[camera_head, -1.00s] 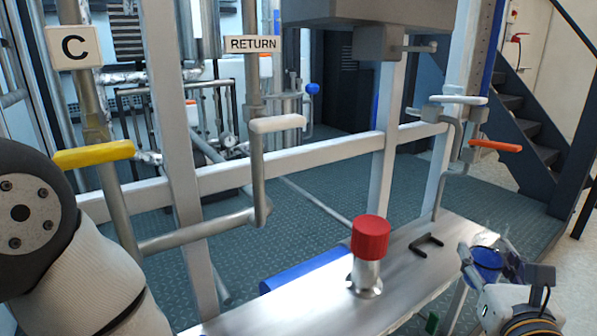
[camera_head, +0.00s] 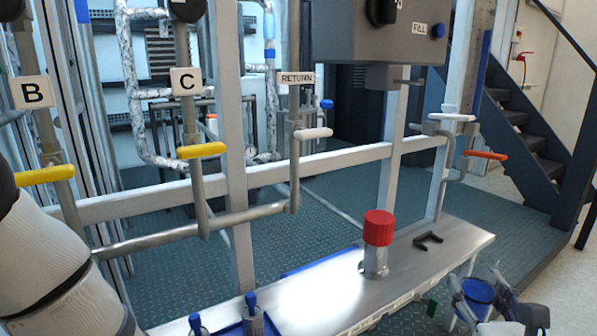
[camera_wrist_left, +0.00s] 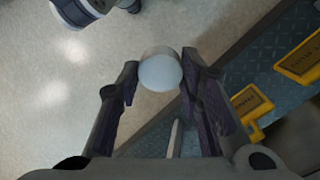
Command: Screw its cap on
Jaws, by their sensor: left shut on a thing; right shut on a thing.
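My left gripper (camera_wrist_left: 160,76) shows only in the left wrist view. It is shut on a smooth, round, whitish thing (camera_wrist_left: 160,70), held between its fingertips; whether this is a cap I cannot tell. My right gripper (camera_head: 477,286) is at the lower right of the head view, in front of the bench. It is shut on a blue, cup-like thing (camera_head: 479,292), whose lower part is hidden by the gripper. A red ribbed cap (camera_head: 379,228) sits on an upright metal fitting (camera_head: 375,262) on the steel bench. Both grippers are away from it.
The steel bench (camera_head: 322,294) also bears a black handle (camera_head: 428,240). Blue-topped containers (camera_head: 252,304) stand by a blue tray at the lower edge. Pipes with yellow handles (camera_head: 201,151) and a white handle (camera_head: 313,133) rise behind. Stairs (camera_head: 520,130) are at the right.

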